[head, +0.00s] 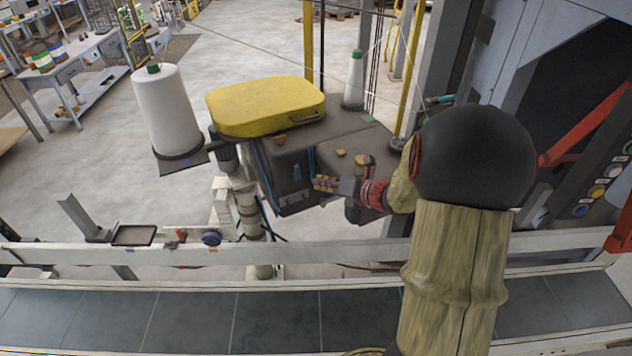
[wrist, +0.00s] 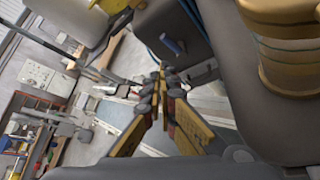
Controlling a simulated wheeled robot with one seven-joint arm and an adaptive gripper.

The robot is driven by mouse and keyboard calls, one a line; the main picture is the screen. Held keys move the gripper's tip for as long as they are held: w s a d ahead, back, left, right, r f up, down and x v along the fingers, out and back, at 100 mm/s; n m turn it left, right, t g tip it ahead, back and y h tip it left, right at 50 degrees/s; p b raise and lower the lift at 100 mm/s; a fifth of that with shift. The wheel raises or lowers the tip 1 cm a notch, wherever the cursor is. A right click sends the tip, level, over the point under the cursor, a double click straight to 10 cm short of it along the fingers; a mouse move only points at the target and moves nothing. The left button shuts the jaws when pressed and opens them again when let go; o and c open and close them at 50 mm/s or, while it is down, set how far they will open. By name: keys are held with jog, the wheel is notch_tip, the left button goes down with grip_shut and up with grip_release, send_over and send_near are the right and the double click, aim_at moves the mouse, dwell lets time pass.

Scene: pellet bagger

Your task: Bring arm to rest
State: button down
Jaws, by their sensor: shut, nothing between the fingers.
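My gripper (head: 326,184) is in front of the dark machine body (head: 285,165), below the yellow cover (head: 265,105) in the head view. My arm reaches in from the lower right, with a black round joint and a tan sleeve in the foreground. In the wrist view the two yellow and grey fingers of my gripper (wrist: 161,75) meet at their tips, with nothing held between them. The dark machine body fills the upper right of the wrist view, close to the fingers. I cannot tell whether the fingers touch it.
A conveyor (head: 180,320) with a pale rail runs across the front. A large white thread spool (head: 166,108) stands left of the machine, and a white cone (head: 354,80) stands behind it. A grey frame and a panel with buttons (head: 597,190) are at the right.

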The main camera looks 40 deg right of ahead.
dwell(0.6)
jog(key=s+a+f+m+g+h+b, duration=0.1)
jog(key=s+a+f+m+g+b, duration=0.15)
jog(key=s+a+m, duration=0.65)
jog(key=s+a+f+m+g+h+b, duration=0.1)
jog(key=s+a+m+g+b, duration=0.45)
jog(key=m, duration=0.85)
jog(key=s+a+f+m+g+b, duration=0.15)
jog(key=s+a+m, duration=0.25)
jog(key=s+m, duration=0.65)
jog(key=a+r+n+t+b, duration=0.2)
jog(key=a+n+b, duration=0.1)
jog(key=a+b, duration=0.2)
jog(key=shift+a+r+n+h, duration=0.3)
jog(key=shift+a+r+n, duration=0.05)
jog(key=shift+a, duration=0.25)
